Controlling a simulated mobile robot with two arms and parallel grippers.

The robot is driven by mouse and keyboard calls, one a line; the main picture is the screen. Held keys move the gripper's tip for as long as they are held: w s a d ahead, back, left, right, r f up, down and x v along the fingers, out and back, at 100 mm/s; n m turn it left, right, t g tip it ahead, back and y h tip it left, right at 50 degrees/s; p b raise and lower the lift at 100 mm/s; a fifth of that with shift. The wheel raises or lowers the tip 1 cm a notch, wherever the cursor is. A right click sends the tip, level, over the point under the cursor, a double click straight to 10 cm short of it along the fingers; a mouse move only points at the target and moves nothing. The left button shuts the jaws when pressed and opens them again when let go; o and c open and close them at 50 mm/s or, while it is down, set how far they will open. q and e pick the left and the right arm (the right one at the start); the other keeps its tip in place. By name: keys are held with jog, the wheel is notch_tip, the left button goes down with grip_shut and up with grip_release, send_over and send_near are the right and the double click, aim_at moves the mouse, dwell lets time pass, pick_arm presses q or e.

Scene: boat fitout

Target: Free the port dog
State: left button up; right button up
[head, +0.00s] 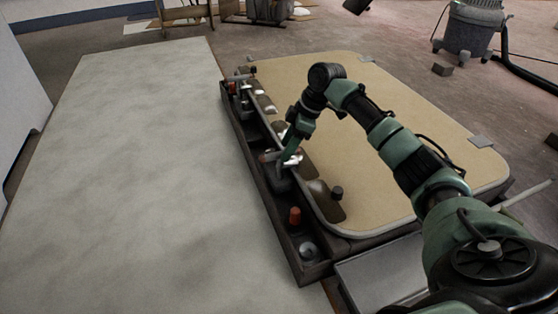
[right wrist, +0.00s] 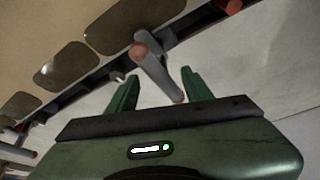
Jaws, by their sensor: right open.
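My right gripper (head: 287,160) reaches down over the dark trough along the left edge of the tan hatch panel (head: 400,130). In the right wrist view its two green fingers (right wrist: 160,84) are apart, with a grey lever (right wrist: 158,70) with reddish ends between them; the lever does not look clamped. In the head view the lever (head: 268,157) is partly hidden by the gripper. Another lever-type dog (head: 240,78) sits at the trough's far end. I cannot tell for sure which one is the port dog. My left gripper is out of view.
A broad pale surface (head: 130,180) lies clear to the left. A grey bin (head: 470,28) with a black hose stands on the floor at the back right.

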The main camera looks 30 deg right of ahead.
aim_at(280, 165)
jog(key=b+x, duration=0.3)
jog(key=x, duration=0.2)
jog(key=shift+f, duration=0.2)
